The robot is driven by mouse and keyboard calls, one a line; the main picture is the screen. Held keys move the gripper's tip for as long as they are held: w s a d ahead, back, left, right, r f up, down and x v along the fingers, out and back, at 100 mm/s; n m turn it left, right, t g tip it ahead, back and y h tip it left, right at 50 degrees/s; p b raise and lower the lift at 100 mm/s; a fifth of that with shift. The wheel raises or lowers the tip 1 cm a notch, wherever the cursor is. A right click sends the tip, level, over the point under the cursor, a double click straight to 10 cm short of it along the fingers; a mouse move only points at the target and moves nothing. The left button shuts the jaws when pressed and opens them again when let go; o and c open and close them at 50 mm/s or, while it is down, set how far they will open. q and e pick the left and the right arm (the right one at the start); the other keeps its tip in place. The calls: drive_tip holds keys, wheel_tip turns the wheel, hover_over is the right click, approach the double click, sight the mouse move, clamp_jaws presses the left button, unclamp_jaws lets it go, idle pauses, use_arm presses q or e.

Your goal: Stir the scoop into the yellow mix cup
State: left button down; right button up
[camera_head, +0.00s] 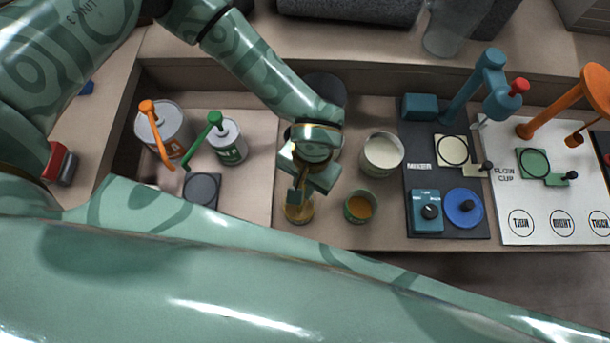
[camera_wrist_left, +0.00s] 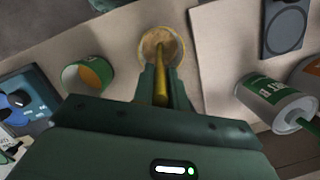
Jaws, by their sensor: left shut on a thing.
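The yellow mix cup (camera_head: 299,213) stands on the bench with tan mix inside, and it shows at the top of the left wrist view (camera_wrist_left: 160,45). My left gripper (camera_head: 301,188) is above the cup, pointing down. In the left wrist view, the gripper (camera_wrist_left: 161,85) is shut on a thin golden-brown stick, likely the scoop (camera_wrist_left: 160,82). The stick's far end reaches over or into the cup; I cannot tell how deep. My right gripper is not in view.
A green cup (camera_head: 360,207) with orange-brown contents and a cup of cream liquid (camera_head: 382,153) stand to the right. Beyond are the dark mixer board (camera_head: 446,215) and the white flow cup board (camera_head: 540,237). Two cans, one with an orange handle (camera_head: 163,130) and one with a green handle (camera_head: 228,142), stand left.

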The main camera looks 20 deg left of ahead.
use_arm(q)
drive_tip(key=shift+s, duration=0.1)
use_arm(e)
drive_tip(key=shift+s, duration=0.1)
